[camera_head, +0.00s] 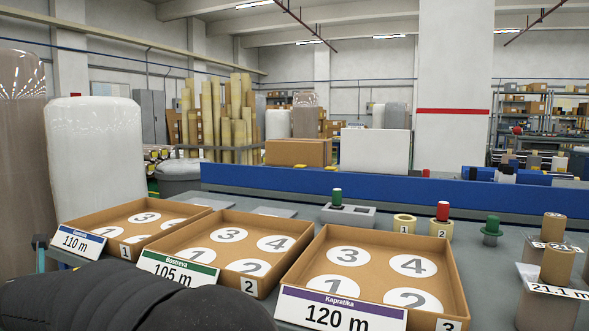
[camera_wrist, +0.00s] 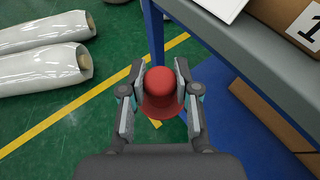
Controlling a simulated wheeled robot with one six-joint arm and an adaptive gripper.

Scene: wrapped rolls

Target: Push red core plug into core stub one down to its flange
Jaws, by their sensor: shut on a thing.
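My gripper (camera_wrist: 160,78) is shut on a red core plug (camera_wrist: 160,95), with one finger on each side of it. In the wrist view the plug is over the green floor, just off the table's edge; its lower end is hidden. My gripper does not show in the head view. Core stub one (camera_head: 404,224), a short tan tube marked 1, stands on the table behind the right tray, with nothing seen in it. Core stub two (camera_head: 440,229), marked 2, stands to its right with another red plug (camera_head: 443,211) upright in it.
Three cardboard trays with numbered circles, the right one marked Kapratika (camera_head: 452,272), fill the table's front. A grey block (camera_head: 362,217) holds a green plug (camera_head: 337,196). Another green plug (camera_head: 491,227) stands right. The table edge (camera_wrist: 215,70) is beside my gripper; wrapped rolls (camera_wrist: 40,70) lie on the floor.

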